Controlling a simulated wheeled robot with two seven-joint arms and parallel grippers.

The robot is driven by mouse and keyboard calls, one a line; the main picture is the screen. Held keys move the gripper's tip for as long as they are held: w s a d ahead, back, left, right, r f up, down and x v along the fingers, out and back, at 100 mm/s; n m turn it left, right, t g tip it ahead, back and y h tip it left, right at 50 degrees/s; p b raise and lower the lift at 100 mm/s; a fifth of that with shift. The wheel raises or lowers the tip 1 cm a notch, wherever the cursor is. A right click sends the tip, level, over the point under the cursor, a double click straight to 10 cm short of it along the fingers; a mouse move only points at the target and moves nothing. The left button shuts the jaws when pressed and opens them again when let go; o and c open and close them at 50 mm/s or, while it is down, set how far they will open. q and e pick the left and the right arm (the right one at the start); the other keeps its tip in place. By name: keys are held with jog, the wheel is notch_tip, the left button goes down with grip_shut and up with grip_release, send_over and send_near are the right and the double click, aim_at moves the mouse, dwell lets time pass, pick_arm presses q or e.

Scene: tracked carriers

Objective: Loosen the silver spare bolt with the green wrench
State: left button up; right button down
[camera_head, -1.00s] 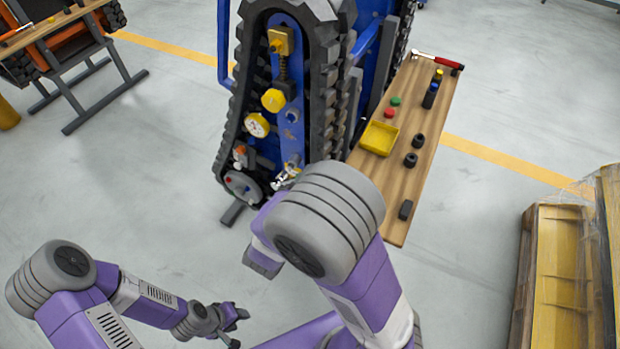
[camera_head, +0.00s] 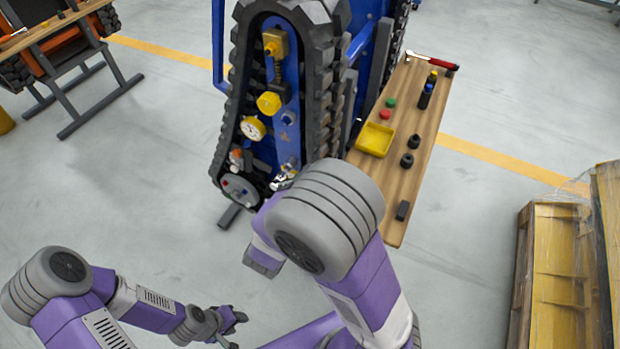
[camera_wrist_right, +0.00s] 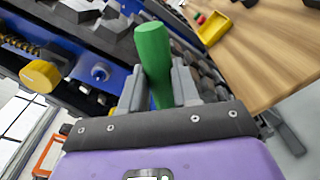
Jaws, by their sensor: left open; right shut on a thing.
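My right gripper (camera_wrist_right: 158,90) is shut on the green wrench (camera_wrist_right: 153,55), whose thick green handle stands up between the fingers in the right wrist view. In the head view, my right arm hides this gripper and the green handle. A small silver piece (camera_head: 283,181) shows just past that arm, low on the blue carrier; I cannot tell whether it is the wrench head or a bolt. The silver spare bolt cannot be made out for certain. My left gripper (camera_head: 236,330) is open and empty above the floor at the bottom of the head view.
The blue carrier has a black track (camera_head: 243,75), a yellow knob (camera_head: 269,103) and a dial gauge (camera_head: 252,128). A wooden bench (camera_head: 413,190) to its right bears a yellow tray (camera_head: 375,140), a red-handled tool (camera_head: 430,60) and black parts. A wooden crate (camera_head: 560,260) stands far right.

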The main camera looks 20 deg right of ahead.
jog(key=shift+x, duration=1)
dwell(2.2)
jog(key=shift+d+r, duration=0.15)
jog(key=shift+d, duration=0.05)
dwell(0.5)
jog(key=c, duration=1.5)
grip_release()
jog(key=shift+c, duration=0.2)
grip_shut()
